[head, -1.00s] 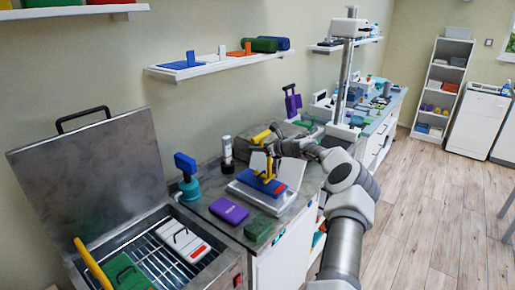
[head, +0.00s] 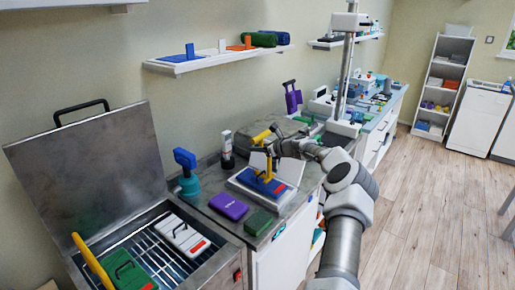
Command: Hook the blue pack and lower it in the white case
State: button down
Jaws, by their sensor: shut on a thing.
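The blue pack (head: 262,186), with a red patch at its right end, is at the opening of the white case (head: 240,194). The case stands on the grey counter with its white lid (head: 292,168) raised behind. I cannot tell whether the pack rests on the case floor or hangs just above it. A yellow hook tool (head: 262,136) reaches down to the top of the pack. My gripper (head: 274,148) is shut on this hook, above the case. My fingers and the hook's lower end are small and partly hidden.
A purple pack (head: 229,206) and a green pack (head: 258,222) lie near the case. A teal-and-blue tool (head: 187,175) stands left. An open metal bin (head: 225,262) with a rack holds a white pack (head: 184,235) and a green pack (head: 130,275). A shelf (head: 215,59) hangs above.

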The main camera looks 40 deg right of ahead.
jog(key=shift+f+b, duration=0.75)
jog(key=shift+f, duration=0.7)
jog(key=shift+f+b, duration=0.25)
jog(key=shift+b, duration=0.1)
jog(key=s+d, duration=0.1)
jog(key=s, duration=0.6)
jog(key=shift+d+b, duration=0.4)
dwell(1.1)
jog(key=shift+s, duration=0.15)
